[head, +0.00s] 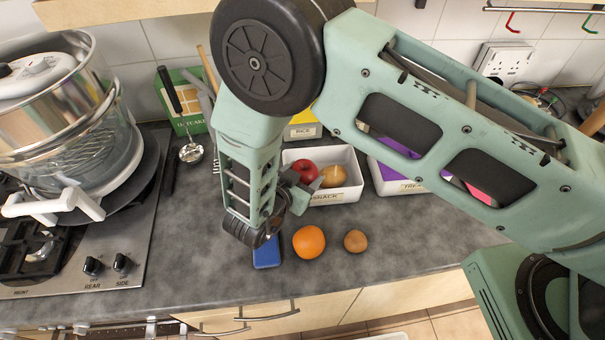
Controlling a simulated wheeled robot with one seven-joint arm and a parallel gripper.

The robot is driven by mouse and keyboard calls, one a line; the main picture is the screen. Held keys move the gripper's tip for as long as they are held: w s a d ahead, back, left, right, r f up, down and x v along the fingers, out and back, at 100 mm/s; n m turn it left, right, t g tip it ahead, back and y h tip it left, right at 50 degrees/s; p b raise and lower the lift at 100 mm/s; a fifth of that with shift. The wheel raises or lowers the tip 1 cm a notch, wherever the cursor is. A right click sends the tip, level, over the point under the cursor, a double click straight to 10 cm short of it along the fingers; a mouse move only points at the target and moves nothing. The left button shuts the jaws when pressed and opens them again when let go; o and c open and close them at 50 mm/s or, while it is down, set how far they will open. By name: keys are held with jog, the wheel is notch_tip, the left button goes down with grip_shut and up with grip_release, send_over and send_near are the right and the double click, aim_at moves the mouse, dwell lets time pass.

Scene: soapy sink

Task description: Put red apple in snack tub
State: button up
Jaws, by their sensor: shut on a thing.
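The red apple (304,171) shows at the left side of the white snack tub (345,191), beyond my gripper. My gripper (306,182) reaches over the tub's near left part and is shut on the apple. Its fingers and wrist hide the apple's lower part. I cannot tell whether the apple touches the tub's floor or hangs above it. A yellowish-brown round food (333,176) sits in the tub, just right of the apple.
An orange (309,242), a small brown round item (355,240) and a blue block (267,252) are on the counter in front. A white tray with purple contents (400,186) stands right of the tub. A hob with a glass steamer (75,130) is at left.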

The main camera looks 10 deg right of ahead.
jog(key=shift+f+b, duration=0.3)
jog(key=shift+f, duration=0.25)
jog(key=o, duration=1.1)
jog(key=shift+s+f, duration=0.1)
